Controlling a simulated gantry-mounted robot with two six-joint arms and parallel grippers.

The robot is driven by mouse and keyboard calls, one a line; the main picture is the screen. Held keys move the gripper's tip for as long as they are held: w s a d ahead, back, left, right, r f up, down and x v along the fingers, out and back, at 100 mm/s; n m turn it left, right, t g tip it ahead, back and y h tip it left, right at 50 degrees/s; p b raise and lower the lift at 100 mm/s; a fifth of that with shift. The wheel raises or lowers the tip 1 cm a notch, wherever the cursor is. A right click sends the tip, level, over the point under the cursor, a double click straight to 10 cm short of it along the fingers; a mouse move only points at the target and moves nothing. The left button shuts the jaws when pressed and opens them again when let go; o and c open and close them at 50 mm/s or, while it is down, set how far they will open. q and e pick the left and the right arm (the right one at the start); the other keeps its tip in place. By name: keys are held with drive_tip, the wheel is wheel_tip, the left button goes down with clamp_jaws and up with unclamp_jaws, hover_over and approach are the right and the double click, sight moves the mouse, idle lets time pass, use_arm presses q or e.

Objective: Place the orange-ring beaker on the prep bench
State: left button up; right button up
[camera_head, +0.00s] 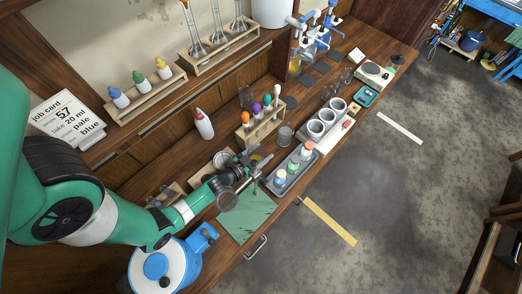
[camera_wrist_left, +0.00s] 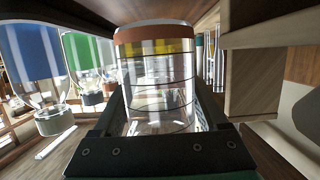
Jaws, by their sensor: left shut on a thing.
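The beaker (camera_wrist_left: 158,90) is clear glass with dark lines around it and an orange ring at its upper end in the left wrist view. A yellow band shows just below the ring. It sits between the two dark fingers of my left gripper (camera_wrist_left: 158,135), which is shut on it. In the head view my left gripper (camera_head: 243,181) is low over the wooden bench (camera_head: 178,151), near a green mat (camera_head: 249,217). The beaker is hard to make out there. I cannot tell whether it touches the bench. My right gripper is not in view.
A grey tray of small bottles (camera_head: 291,171) is just right of the gripper. A wooden rack (camera_head: 261,133) and a white squeeze bottle (camera_head: 204,126) stand behind. A blue and white round device (camera_head: 160,268) stands at front left. The mat's front part is clear.

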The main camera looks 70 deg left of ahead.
use_arm(q)
drive_tip(key=shift+f+b, duration=0.7)
drive_tip(key=shift+f, duration=0.85)
drive_tip(key=o, duration=1.2)
drive_tip(key=shift+r, duration=0.1)
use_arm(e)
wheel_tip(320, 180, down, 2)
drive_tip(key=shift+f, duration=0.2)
use_arm(q)
drive_tip(key=shift+r, duration=0.2)
drive_tip(key=p+v, duration=0.4)
drive_tip(key=v, duration=0.3)
drive_tip(key=shift+r, duration=0.1)
drive_tip(key=shift+s+d, duration=0.15)
drive_tip(key=shift+s, duration=0.1)
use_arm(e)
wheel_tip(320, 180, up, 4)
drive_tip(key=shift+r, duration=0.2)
use_arm(q)
drive_tip(key=shift+p, duration=0.3)
